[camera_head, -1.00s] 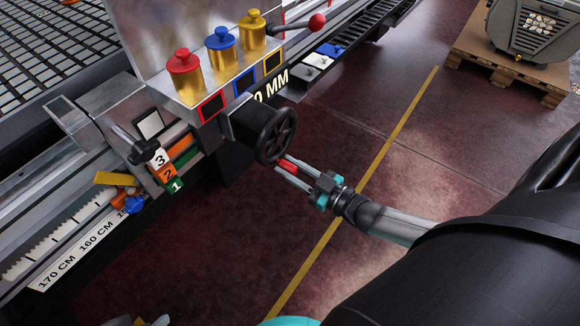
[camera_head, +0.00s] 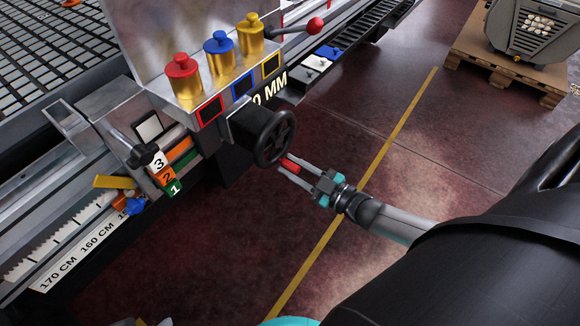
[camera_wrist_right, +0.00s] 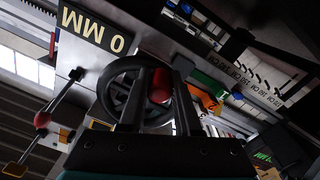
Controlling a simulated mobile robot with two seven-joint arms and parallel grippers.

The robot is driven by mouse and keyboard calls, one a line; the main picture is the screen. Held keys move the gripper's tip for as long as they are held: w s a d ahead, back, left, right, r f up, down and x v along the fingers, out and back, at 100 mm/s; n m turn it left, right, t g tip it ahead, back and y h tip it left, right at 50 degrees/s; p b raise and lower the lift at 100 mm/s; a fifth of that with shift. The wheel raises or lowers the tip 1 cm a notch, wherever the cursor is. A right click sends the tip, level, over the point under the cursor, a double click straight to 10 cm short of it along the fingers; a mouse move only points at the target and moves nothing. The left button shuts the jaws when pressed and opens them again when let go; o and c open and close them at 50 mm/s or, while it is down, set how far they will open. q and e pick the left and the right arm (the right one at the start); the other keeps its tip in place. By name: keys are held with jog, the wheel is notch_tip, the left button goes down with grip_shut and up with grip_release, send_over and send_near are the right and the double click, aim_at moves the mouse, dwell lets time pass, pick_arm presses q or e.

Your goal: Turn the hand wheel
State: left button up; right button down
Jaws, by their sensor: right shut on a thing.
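The black spoked hand wheel (camera_head: 274,137) sits on a black housing at the front of the machine. It also shows in the right wrist view (camera_wrist_right: 117,91). Its red handle (camera_head: 288,164) points out from the rim toward my right gripper. My right gripper (camera_head: 287,168) has its fingers on either side of the red handle and is shut on it. In the right wrist view the red handle (camera_wrist_right: 160,86) shows between the two dark fingers. My left gripper cannot be made out in these views.
Red, blue and yellow knobs (camera_head: 220,55) stand above the wheel. A red-tipped lever (camera_head: 315,25) sticks out at the upper right. A black clamp knob (camera_head: 140,155) and numbered blocks (camera_head: 172,170) lie to the left. The floor (camera_head: 200,270) below the wheel is clear.

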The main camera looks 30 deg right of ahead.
jog(key=shift+w+d, duration=0.15)
jog(key=shift+d, duration=0.25)
pick_arm(q)
jog(key=shift+w+f, duration=0.1)
jog(key=shift+f, duration=0.1)
pick_arm(e)
jog(key=shift+d, duration=0.1)
jog(key=c, duration=0.6)
grip_release()
pick_arm(q)
jog(key=shift+d+r, duration=0.1)
pick_arm(e)
jog(key=shift+s, duration=0.3)
pick_arm(q)
notch_tip(320, 180, down, 7)
jog(key=s+g+p, duration=0.1)
jog(key=p, duration=0.2)
jog(key=shift+s, duration=0.2)
pick_arm(e)
jog(key=v, duration=1.4)
jog(key=shift+s+f, duration=0.1)
jog(key=shift+s, duration=0.2)
